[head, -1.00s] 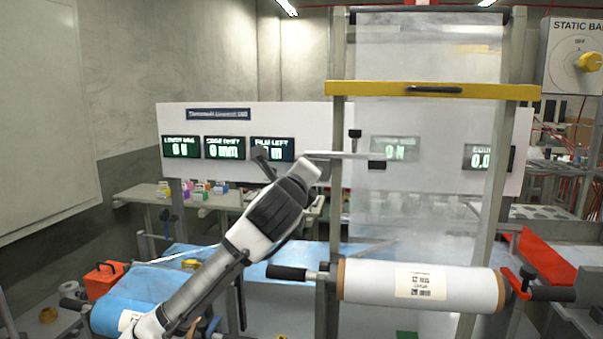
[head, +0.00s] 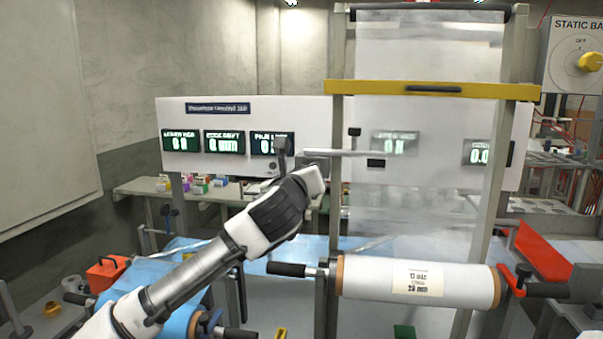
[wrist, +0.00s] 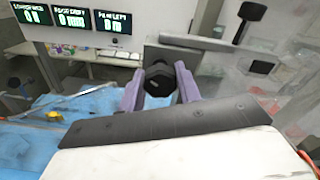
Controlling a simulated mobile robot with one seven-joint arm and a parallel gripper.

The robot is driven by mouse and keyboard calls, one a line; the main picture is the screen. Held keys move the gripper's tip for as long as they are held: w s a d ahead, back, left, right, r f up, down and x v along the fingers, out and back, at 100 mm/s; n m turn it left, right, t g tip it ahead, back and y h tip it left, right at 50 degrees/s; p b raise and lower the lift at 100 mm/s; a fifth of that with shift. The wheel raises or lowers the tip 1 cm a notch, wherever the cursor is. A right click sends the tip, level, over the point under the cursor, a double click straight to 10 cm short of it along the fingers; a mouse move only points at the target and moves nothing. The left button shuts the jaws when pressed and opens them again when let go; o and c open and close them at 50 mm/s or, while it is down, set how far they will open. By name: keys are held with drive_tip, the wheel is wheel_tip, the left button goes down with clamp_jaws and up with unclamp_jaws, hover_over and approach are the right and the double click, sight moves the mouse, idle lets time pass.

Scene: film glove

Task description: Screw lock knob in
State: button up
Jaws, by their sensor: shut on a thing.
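My gripper (wrist: 160,72) shows its two purple fingers in the wrist view, closed on a black faceted knob (wrist: 158,82), the lock knob by its look. In the head view my gripper's white and black hand (head: 290,203) is at the middle, left of the film frame, and hides the knob and fingertips. A pale horizontal bar (head: 338,153) lies just beyond the hand. It carries a black upright knob (head: 355,132) and a black block (head: 376,163). The bar also shows right of the fingers in the wrist view (wrist: 195,43). I cannot tell whether the held knob sits in a hole.
A film roll (head: 450,283) on a shaft with a black handle (head: 287,269) lies below right. The tall frame has a yellow crossbar (head: 380,88). A display panel (head: 180,111) stands behind. A blue-covered surface and an orange toolbox (head: 107,272) are at lower left.

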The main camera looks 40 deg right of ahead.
drive_tip(key=shift+f, duration=0.2)
drive_tip(key=o, duration=1)
drive_tip(key=shift+r, duration=0.15)
drive_tip(key=shift+c, duration=0.2)
drive_tip(key=shift+s+a, duration=0.1)
drive_tip(key=b+v, duration=0.4)
drive_tip(key=v, duration=0.9)
drive_tip(key=shift+a+b, duration=0.3)
drive_tip(key=shift+b, duration=0.05)
drive_tip(key=shift+s, duration=0.15)
